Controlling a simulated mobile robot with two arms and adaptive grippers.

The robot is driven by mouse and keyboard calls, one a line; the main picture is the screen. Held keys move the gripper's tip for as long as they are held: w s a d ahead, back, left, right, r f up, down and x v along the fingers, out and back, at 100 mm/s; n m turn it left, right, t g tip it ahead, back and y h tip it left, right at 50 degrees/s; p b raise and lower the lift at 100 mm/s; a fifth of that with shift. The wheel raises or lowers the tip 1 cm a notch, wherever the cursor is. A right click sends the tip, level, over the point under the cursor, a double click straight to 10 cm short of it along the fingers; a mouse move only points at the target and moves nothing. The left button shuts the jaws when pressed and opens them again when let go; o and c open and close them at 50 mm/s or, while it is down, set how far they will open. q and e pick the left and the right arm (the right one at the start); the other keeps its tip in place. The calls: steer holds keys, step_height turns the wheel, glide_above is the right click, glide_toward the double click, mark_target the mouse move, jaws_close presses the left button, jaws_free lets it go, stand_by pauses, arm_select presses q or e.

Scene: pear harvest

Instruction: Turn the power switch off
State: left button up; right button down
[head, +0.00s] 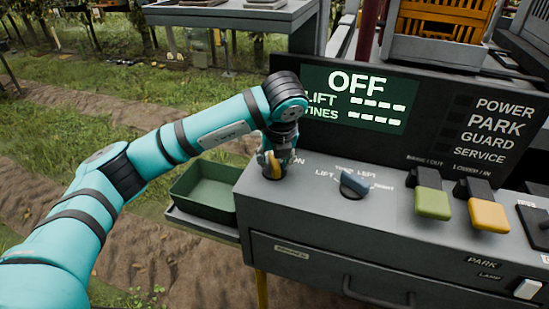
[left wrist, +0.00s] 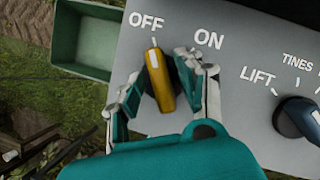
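The power switch is a yellow lever knob (left wrist: 160,80) on the grey console top. In the left wrist view its white-marked tip points to the OFF label (left wrist: 146,22), with the ON label (left wrist: 208,40) to its right. The knob also shows in the head view (head: 273,166), partly hidden by my gripper. My left gripper (head: 272,160) is down over the knob, with one finger on each side of it in the left wrist view (left wrist: 161,68). I cannot tell whether both fingers touch it. The display (head: 356,100) reads OFF in large letters. My right gripper is not in view.
A blue LIFT/TINES selector (head: 354,184) stands to the right of the switch. Green (head: 432,203) and yellow (head: 487,216) blocks are further right. A green open bin (head: 205,190) is left of the console. An orange crate (head: 445,18) stands behind the display.

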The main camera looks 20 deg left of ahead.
arm_select(q)
steer(key=shift+r, duration=0.15)
steer(key=v, duration=1.1)
steer(key=shift+s+r, duration=0.2)
steer(key=shift+r, duration=0.1)
